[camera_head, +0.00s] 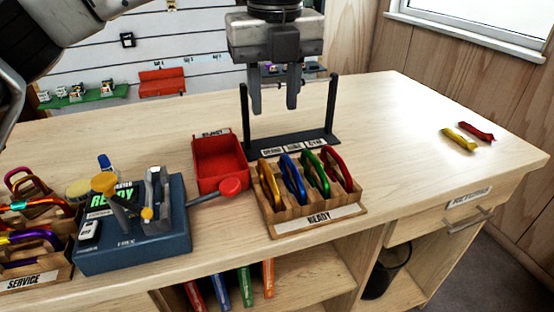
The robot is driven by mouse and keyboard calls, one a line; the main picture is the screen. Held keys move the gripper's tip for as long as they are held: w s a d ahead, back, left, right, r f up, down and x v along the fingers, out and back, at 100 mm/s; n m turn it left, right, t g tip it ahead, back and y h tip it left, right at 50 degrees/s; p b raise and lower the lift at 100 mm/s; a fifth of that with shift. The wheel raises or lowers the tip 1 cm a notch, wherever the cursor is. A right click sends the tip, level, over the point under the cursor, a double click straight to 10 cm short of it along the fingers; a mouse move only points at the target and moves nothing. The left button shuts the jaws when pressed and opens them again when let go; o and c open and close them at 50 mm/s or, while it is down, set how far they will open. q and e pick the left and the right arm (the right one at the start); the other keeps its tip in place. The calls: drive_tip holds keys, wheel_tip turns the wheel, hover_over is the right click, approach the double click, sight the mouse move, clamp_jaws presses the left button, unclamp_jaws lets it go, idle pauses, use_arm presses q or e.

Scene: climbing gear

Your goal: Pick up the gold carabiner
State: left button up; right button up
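The gold carabiner (269,184) stands upright in the leftmost slot of the wooden READY rack (318,222) on the counter. Blue (292,180), green (315,173) and red (337,167) carabiners stand in the slots to its right. My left gripper (274,108) points down, with a clear gap between its two fingers and nothing between them. It appears above and behind the rack in the picture, apart from the gold carabiner. My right gripper is not in view.
A black upright frame (333,105) stands behind the rack. A red tray (221,164) and a blue tester box (135,235) are to the left, beside the SERVICE rack (30,276). Yellow (459,139) and red (477,130) pieces lie far right. Counter between is clear.

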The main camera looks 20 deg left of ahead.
use_arm(q)
hover_over(268, 170)
wheel_tip(268, 170, down, 10)
drive_tip(key=shift+r+p, duration=0.2)
drive_tip(key=shift+p, duration=0.25)
drive_tip(key=shift+f+p, duration=0.7)
drive_tip(key=shift+f, duration=2.05)
drive_tip(key=shift+c, duration=0.3)
clamp_jaws()
